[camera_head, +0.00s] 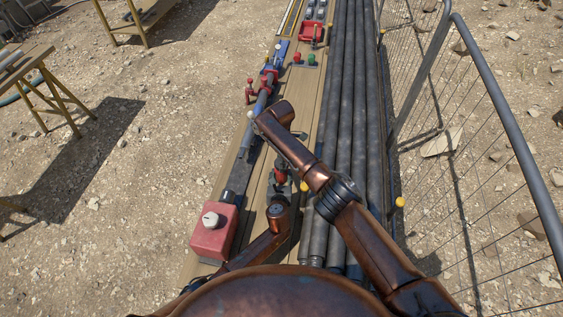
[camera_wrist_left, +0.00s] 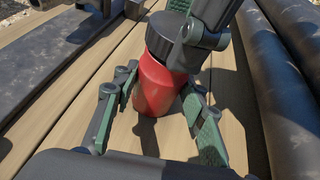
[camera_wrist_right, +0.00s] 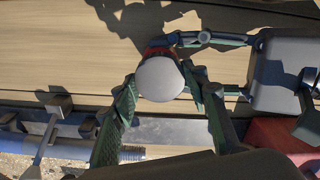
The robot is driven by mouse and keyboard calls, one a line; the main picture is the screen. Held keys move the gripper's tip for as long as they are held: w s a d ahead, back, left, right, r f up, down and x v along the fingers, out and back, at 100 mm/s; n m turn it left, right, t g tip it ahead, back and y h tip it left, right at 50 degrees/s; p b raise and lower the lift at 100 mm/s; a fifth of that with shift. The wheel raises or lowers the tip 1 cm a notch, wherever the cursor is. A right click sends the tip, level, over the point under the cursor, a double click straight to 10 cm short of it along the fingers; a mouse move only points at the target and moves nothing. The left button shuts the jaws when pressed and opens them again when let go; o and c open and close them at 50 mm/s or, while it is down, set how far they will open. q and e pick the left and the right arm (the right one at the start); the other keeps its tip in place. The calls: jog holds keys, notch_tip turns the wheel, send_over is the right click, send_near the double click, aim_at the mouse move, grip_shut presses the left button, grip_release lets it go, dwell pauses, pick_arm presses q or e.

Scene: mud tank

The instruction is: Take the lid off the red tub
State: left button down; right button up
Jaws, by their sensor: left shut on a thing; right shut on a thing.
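The red tub (camera_wrist_left: 158,88) stands on the planks, with its dark round lid (camera_wrist_left: 178,48) on top. In the head view the tub (camera_head: 280,174) is small and partly hidden by my arms. My left gripper (camera_wrist_left: 157,104) is shut on the tub's red body, a finger on each side. My right gripper (camera_wrist_right: 164,84) is shut on the lid, whose top (camera_wrist_right: 160,79) shows as a grey disc between its fingers. A sliver of red shows behind the lid's edge in the right wrist view. I cannot tell whether the lid is loose.
A red box with a white cap (camera_head: 212,234) stands left of my left arm. A blue pipe with red clamps (camera_head: 262,98) lies beyond it. Long dark pipes (camera_head: 350,100) run along the right, then a mesh fence (camera_head: 470,150). Gravel at left is open up to a trestle (camera_head: 62,98).

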jog(key=shift+r, duration=2)
pick_arm(q)
jog(key=c, duration=1.1)
grip_release()
jog(key=shift+c, duration=0.2)
